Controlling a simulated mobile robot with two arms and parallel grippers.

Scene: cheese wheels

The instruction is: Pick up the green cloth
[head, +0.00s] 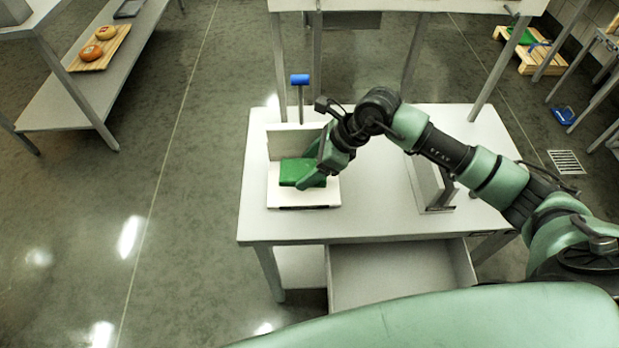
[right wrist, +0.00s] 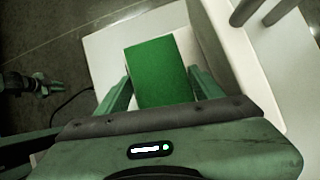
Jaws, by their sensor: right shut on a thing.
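The green cloth (head: 298,171) is a folded flat block on the white stand (head: 281,198) on the white table. In the right wrist view the cloth (right wrist: 160,70) lies between the two green fingers. My right gripper (head: 313,180) reaches it from the right, and the gripper (right wrist: 163,90) is shut on the cloth at its near end. In the head view the gripper hides the cloth's right side. I cannot tell whether the cloth is lifted off the stand. My left gripper is not in the head view.
The white table (head: 370,213) has an open drawer (head: 400,272) at its front. A blue-topped post (head: 300,80) rises behind the stand. A grey upright holder (head: 428,185) stands right of the gripper. A shelf at left bears a wooden board (head: 90,65) with round cheeses.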

